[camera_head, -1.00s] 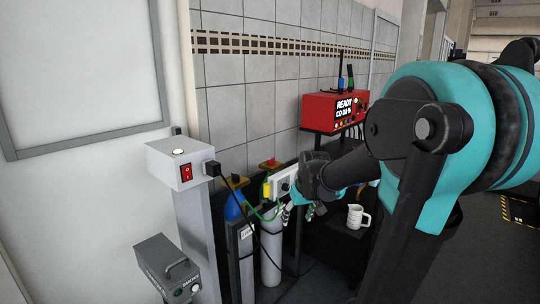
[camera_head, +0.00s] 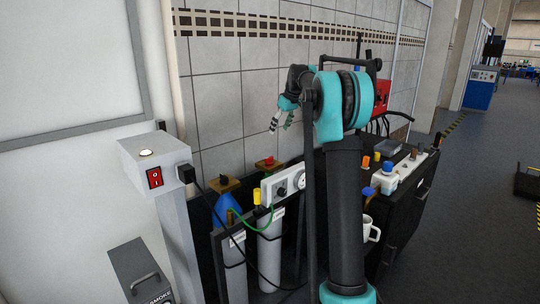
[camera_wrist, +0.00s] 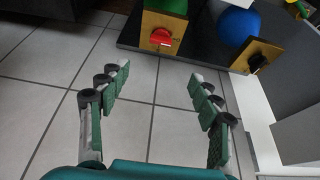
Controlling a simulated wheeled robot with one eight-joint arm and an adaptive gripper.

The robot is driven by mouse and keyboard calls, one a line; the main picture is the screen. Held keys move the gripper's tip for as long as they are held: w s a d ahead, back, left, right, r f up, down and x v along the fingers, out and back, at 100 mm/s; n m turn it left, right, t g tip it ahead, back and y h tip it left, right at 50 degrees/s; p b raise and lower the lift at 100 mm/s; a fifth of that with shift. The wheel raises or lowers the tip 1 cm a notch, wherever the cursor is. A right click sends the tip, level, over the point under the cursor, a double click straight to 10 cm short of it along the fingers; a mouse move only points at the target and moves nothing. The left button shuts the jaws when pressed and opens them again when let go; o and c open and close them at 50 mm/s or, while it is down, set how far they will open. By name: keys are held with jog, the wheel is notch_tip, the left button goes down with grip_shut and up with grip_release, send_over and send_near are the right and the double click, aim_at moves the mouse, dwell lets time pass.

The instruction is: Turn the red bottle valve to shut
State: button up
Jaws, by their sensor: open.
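The red valve (camera_head: 269,161) sits on a brown-yellow block on top of a grey gas bottle (camera_head: 270,250) by the tiled wall. In the wrist view the red valve (camera_wrist: 162,37) shows beyond my fingertips, at the top centre, on the front of its yellow block. My gripper (camera_head: 281,122) is raised above the bottles, near the red valve in the head view.
A second bottle block with a black knob (camera_wrist: 257,62) stands beside a blue ball-like thing (camera_wrist: 240,26). A grey box with a red switch (camera_head: 155,178) and a black cable stands left.

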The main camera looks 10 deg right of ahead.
aim_at(270, 158)
jog(key=x, duration=1.6)
jog(key=shift+f, duration=0.45)
jog(key=c, duration=1.2)
